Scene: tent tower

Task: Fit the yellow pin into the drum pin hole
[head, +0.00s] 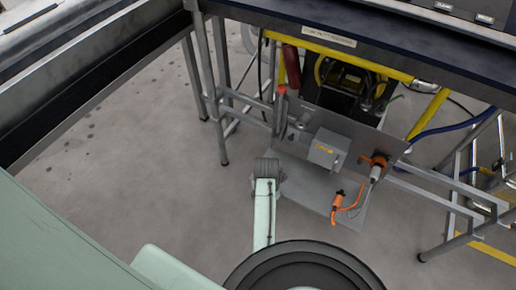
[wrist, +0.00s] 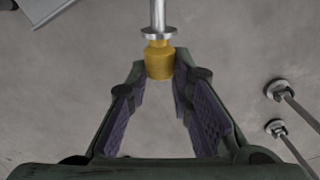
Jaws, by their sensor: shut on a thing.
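The yellow pin (wrist: 160,62) shows in the wrist view, with a yellow grip end, a round metal collar and a metal shank running up out of the picture. My gripper (wrist: 160,76) is shut on the yellow end, held between its fingertips. In the head view my arm reaches out from the bottom over the floor; my fingers and the pin cannot be made out there. A black and yellow reel-like machine (head: 346,78) stands under the bench at upper right; I cannot tell whether it is the drum. No pin hole can be made out.
A dark workbench (head: 300,25) on metal legs spans the top. Below it are a grey box (head: 327,150) on a metal plate, an orange connector (head: 376,163) and an orange cable (head: 348,206). Two metal rods (wrist: 277,90) show in the wrist view. The floor left is clear.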

